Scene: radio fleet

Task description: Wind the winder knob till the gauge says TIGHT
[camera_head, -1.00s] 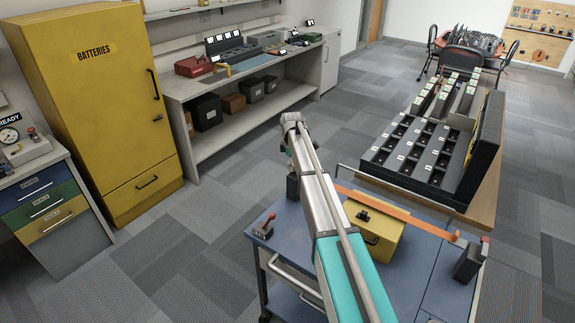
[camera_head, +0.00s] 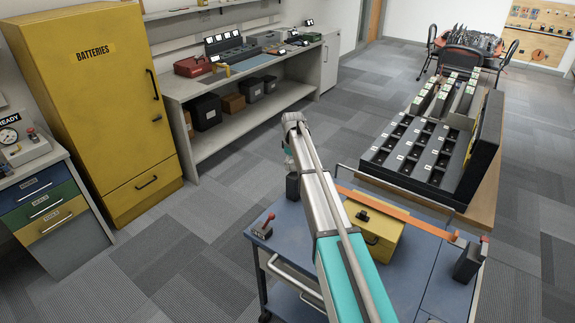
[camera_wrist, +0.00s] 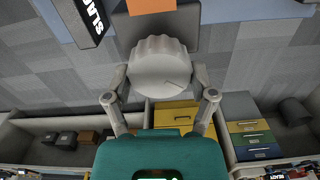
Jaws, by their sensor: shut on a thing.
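The winder knob (camera_wrist: 160,66) is a pale grey, ribbed round knob with a thin dark line on its face, seen close up in the wrist view. My gripper (camera_wrist: 160,78) is shut on it, with one finger on each side. The gauge (camera_wrist: 88,18) is a dark block at the top left of the wrist view; its lettering is cut off and reads "SLA…". An orange strap (camera_wrist: 150,5) shows beyond the knob. In the head view the strap (camera_head: 395,208) runs across the blue cart, and my arm hides most of the knob.
The blue cart top (camera_head: 405,265) carries a yellow box (camera_head: 378,238) under the strap, a dark block (camera_head: 468,262) at the strap's right end and a small red-topped lever (camera_head: 264,226). A black slotted rack (camera_head: 425,150) stands behind. Carpet to the left is clear.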

